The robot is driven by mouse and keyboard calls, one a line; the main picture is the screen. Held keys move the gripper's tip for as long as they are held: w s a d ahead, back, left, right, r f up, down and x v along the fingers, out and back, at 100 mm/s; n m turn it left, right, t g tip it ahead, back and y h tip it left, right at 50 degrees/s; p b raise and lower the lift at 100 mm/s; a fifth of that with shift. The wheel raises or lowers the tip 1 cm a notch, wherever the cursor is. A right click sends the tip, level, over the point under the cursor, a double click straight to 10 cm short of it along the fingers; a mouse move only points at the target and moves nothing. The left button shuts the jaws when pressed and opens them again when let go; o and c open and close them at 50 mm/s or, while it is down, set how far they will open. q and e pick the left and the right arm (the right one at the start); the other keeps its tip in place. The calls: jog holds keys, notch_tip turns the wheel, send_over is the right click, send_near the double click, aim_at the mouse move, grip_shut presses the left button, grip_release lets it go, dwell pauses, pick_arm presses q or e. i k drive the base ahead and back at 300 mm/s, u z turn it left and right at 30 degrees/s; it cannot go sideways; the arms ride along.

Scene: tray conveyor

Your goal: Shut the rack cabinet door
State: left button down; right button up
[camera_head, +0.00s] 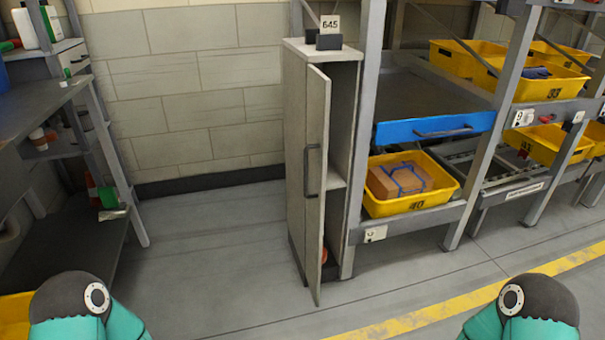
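The rack cabinet (345,110) is a narrow, tall, light grey cabinet at the left end of the rack, in the middle of the head view. Its door (317,230) stands partly open, with its free edge swung out toward me. A dark vertical handle (312,170) is on the door's left-facing side. Through the gap on the right I see an inner shelf and a small orange-red thing (324,255) low down. Only teal and black parts of my arms show at the bottom left and bottom right. Neither gripper shows, and nothing of mine touches the door.
The rack right of the cabinet holds a blue-fronted tray (434,129) and yellow bins, one with a brown box (399,179). A grey workbench (40,108) stands at the left. The floor (210,250) before the cabinet is clear, with a yellow line (440,312) on it.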

aim_at(319, 84)
jog(key=i, duration=0.9)
jog(key=z, duration=0.05)
